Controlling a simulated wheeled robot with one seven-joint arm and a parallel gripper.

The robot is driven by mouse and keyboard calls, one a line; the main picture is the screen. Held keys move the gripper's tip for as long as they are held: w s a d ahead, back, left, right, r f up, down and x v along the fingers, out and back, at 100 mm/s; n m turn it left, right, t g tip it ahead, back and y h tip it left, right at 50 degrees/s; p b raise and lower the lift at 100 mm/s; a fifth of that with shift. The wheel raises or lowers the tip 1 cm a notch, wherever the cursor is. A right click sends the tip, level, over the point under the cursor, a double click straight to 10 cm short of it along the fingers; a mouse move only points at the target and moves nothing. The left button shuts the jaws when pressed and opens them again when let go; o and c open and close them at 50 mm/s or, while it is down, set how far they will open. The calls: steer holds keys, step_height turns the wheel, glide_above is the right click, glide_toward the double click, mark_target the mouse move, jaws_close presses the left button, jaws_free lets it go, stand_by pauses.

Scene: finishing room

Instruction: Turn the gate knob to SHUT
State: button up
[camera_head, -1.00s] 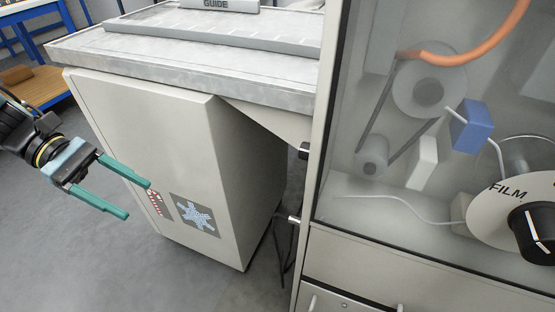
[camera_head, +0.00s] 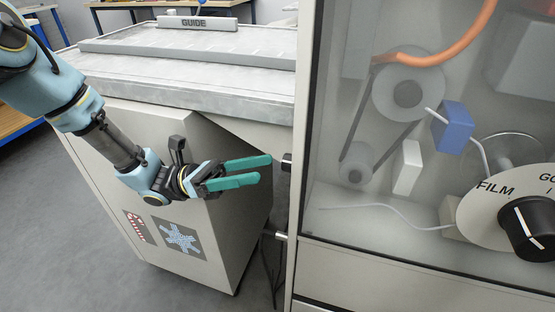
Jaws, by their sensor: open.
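A black round knob (camera_head: 528,228) with a white pointer line sits on a cream dial plate (camera_head: 482,215) at the right edge in the head view. The plate reads FILM at its left and part of a word starting "GO" at its top right; the frame edge cuts off the rest. No SHUT mark shows, and I cannot tell if this is the gate knob. The pointer line slants up and left. My gripper (camera_head: 261,170) is open and empty, with teal fingers pointing right. It is well left of the knob, in front of the metal-topped cabinet.
A tall cabinet with a clear front panel (camera_head: 385,225) holds belt wheels (camera_head: 407,92), a blue block (camera_head: 453,127) and an orange hose (camera_head: 450,45). Its left edge stands just right of my fingers. The metal worktop (camera_head: 190,70) carries a GUIDE bar (camera_head: 205,23). Floor is clear at lower left.

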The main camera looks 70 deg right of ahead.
mark_target(286, 163)
steer(key=shift+p+x, duration=0.45)
steer(key=shift+x, duration=2.1)
jaws_close()
